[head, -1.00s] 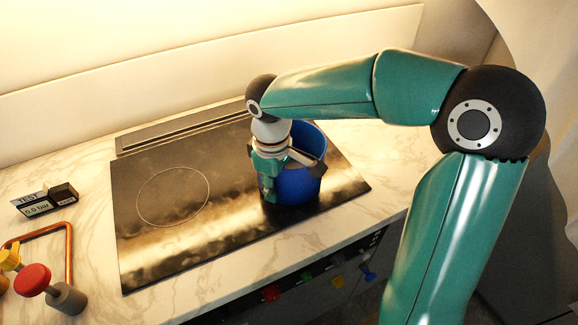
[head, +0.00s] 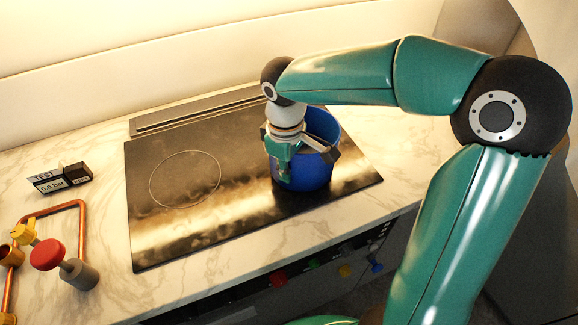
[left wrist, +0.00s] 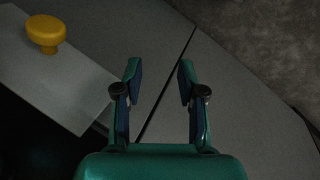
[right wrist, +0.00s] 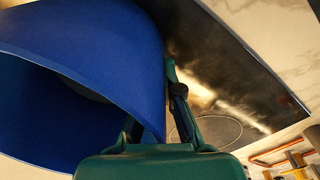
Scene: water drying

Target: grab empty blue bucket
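The blue bucket (head: 318,172) stands on the right part of the black cooktop. My right gripper (head: 285,172) reaches down over its near left rim. In the right wrist view the bucket (right wrist: 85,50) fills the left side. Its wall passes between the fingers of my right gripper (right wrist: 165,90); one finger lies close against the outside and the other is mostly hidden behind the wall. The gripper looks shut on that wall. The bucket's inside is mostly hidden. My left gripper (left wrist: 158,75) is open and empty, away from the bucket.
The cooktop (head: 150,230) has free room left of the bucket. A copper pipe with a red knob (head: 47,254) and a yellow valve stands at the left. A small pressure display (head: 50,184) sits behind it. A yellow knob (left wrist: 45,33) shows in the left wrist view.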

